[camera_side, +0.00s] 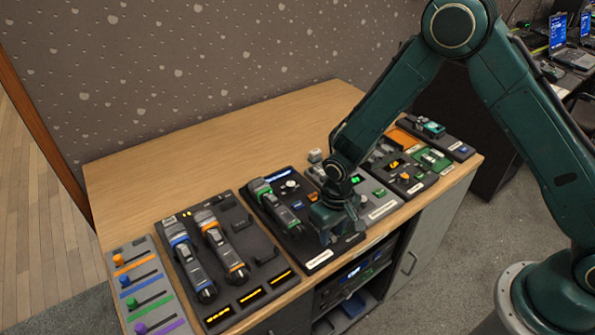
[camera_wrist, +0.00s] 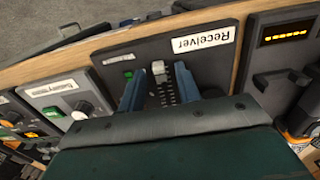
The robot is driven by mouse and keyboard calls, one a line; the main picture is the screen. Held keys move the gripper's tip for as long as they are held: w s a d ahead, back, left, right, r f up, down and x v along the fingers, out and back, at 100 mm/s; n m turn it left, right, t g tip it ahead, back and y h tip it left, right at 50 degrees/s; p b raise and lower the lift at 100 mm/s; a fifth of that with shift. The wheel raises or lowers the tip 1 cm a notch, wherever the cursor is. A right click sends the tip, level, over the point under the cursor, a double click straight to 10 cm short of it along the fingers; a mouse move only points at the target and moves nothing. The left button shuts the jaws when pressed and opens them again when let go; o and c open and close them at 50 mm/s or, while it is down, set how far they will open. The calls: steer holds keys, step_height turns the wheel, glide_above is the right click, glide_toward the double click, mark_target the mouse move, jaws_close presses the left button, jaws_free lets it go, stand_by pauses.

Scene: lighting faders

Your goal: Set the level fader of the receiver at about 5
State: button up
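The receiver (camera_side: 262,225) is a dark panel near the front edge of the wooden bench, with a white label on its front; the label reads "Receiver" upside down in the wrist view (camera_wrist: 203,38). Its level fader has a light grey cap (camera_wrist: 158,68) at the label end of a slot with a marked scale (camera_wrist: 167,94); the numbers are too small to read. My gripper (camera_wrist: 160,72) is open, with one finger on each side of the cap and small gaps visible. In the side view my gripper (camera_side: 336,222) is low over the receiver's right part and hides the fader.
A handheld microphone (camera_side: 274,203) lies on the receiver. To the left are a charger panel (camera_side: 232,288) with two microphones and a grey panel of coloured sliders (camera_side: 147,290). More control panels (camera_side: 384,203) stand close on the right. The bench's back is clear.

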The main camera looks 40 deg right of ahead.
jaws_close()
steer(key=shift+w, duration=2)
jaws_free()
steer(key=shift+r, duration=0.15)
